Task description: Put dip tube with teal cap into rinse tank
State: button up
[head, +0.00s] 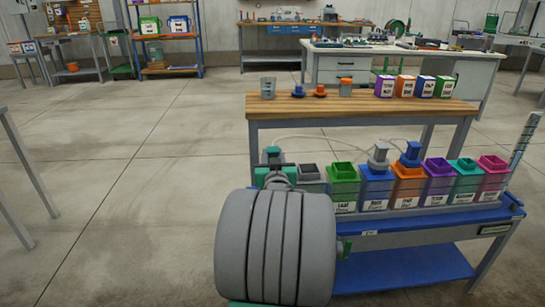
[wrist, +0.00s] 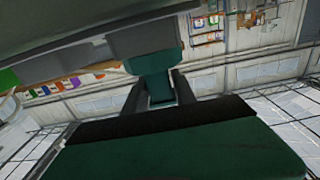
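The dip tube with teal cap shows in the head view as a grey-topped head (head: 272,155) with teal beside it, at the left end of the tank row. In the wrist view its teal body (wrist: 154,68) sits between the two dark fingers of my gripper (wrist: 159,92). My gripper (head: 276,172) appears shut on it; its lower tube is hidden. A grey open-topped tank (head: 312,180) stands just right of my gripper, beside the green tank; it looks like the rinse tank, but its label is not readable. My arm hides part of the area left of it.
Green (head: 343,186), blue, orange, purple, teal and magenta tanks stand in a row on the blue bench (head: 440,218). A grey head (head: 379,157) and a blue head (head: 411,155) stand on two of them. Thin pale hoses arc behind. A wooden shelf (head: 350,107) holds small containers.

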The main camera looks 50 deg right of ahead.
jog(key=o, duration=0.4)
jog(key=p+v, duration=0.1)
jog(key=v, duration=0.7)
